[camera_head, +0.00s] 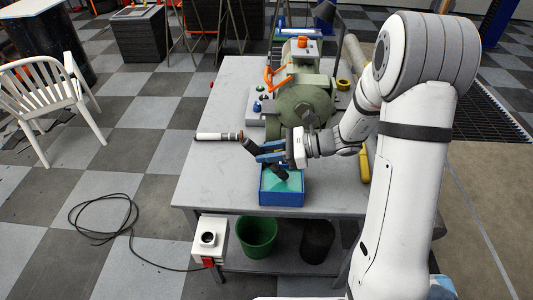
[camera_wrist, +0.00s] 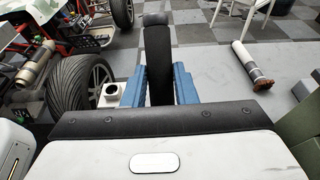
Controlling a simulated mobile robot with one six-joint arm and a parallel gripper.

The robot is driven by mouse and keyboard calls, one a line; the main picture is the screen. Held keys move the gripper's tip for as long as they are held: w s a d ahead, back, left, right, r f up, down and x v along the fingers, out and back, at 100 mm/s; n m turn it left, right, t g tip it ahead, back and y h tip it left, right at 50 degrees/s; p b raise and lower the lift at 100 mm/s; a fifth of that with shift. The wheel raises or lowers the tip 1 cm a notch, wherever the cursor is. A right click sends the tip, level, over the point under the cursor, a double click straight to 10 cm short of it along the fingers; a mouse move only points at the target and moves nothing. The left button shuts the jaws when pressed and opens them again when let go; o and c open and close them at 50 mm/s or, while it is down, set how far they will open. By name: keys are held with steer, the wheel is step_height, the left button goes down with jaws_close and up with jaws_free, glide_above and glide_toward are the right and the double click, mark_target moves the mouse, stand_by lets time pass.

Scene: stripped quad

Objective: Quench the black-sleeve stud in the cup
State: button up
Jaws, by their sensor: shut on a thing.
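My gripper (camera_head: 268,153) has blue fingers, which also show in the wrist view (camera_wrist: 158,85). It is shut on the black-sleeve stud (camera_head: 250,147), a dark rod held tilted, its upper end to the left. In the wrist view the stud (camera_wrist: 158,60) stands out between the fingers. In the head view its lower end is over a blue box (camera_head: 283,199) with a green top; I cannot tell whether they touch. A white box with a round dark opening (camera_head: 208,240), possibly the cup, is at the table's front left, below the top; it shows in the wrist view (camera_wrist: 111,92).
A white rod with a brown end (camera_head: 215,136) lies at the table's left edge. A green machine (camera_head: 302,97) stands behind my gripper. A green bucket (camera_head: 257,235) and a black bucket (camera_head: 317,240) are below the tabletop. The table's front left (camera_head: 215,180) is clear.

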step_height(320, 180, up, 7)
steer(key=p, duration=0.4)
steer(key=shift+f, duration=0.25)
